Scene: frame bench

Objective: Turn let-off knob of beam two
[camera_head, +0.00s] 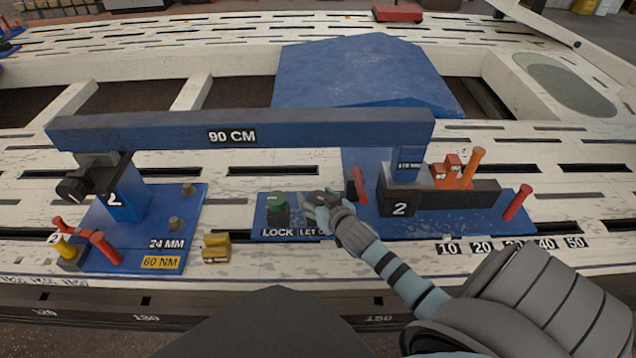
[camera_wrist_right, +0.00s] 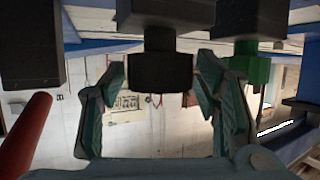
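Beam two is a long blue beam (camera_head: 300,130) marked 90 CM. It rests on two supports labelled 2. The let-off label is partly covered on the blue base plate. A dark knob (camera_wrist_right: 160,72) at the let-off label shows in the right wrist view, between my right gripper's fingers (camera_wrist_right: 160,95). The fingers stand on both sides with what look like slim gaps, so the gripper seems open around it. In the head view my right gripper (camera_head: 318,205) hides most of this knob. The green lock knob (camera_head: 278,208) is just left of it. My left gripper is out of view.
A black block with a red lever (camera_head: 359,186) stands close right of my right gripper. Orange pegs (camera_head: 473,166) and a red peg (camera_head: 517,203) are farther right. A yellow block (camera_head: 216,248) lies left on the slotted white bench. Beam two spans above and behind the gripper.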

